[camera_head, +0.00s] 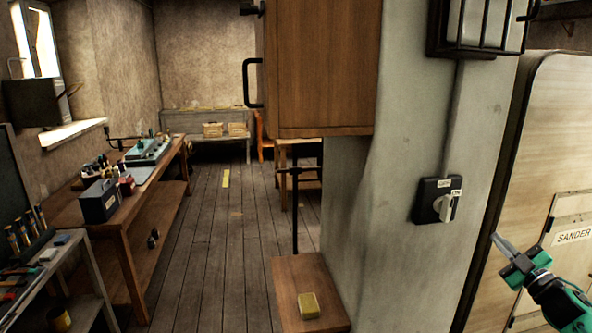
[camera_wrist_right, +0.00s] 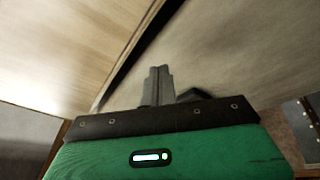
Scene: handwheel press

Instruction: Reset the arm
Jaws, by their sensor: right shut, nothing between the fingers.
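My right gripper (camera_head: 506,249) is at the right of the head view, green and dark, with its fingers pointing up and left. It is shut and empty, in front of the pale wooden panel and to the lower right of the rotary switch. In the right wrist view its fingers (camera_wrist_right: 158,84) are together with nothing between them. My left gripper is not in view.
A grey pillar (camera_head: 400,255) carries a black rotary switch (camera_head: 437,201). A wooden cabinet (camera_head: 325,65) hangs beside it, above a stand with a yellow block (camera_head: 309,306). A panel labelled SANDER (camera_head: 573,236) is close to my right arm.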

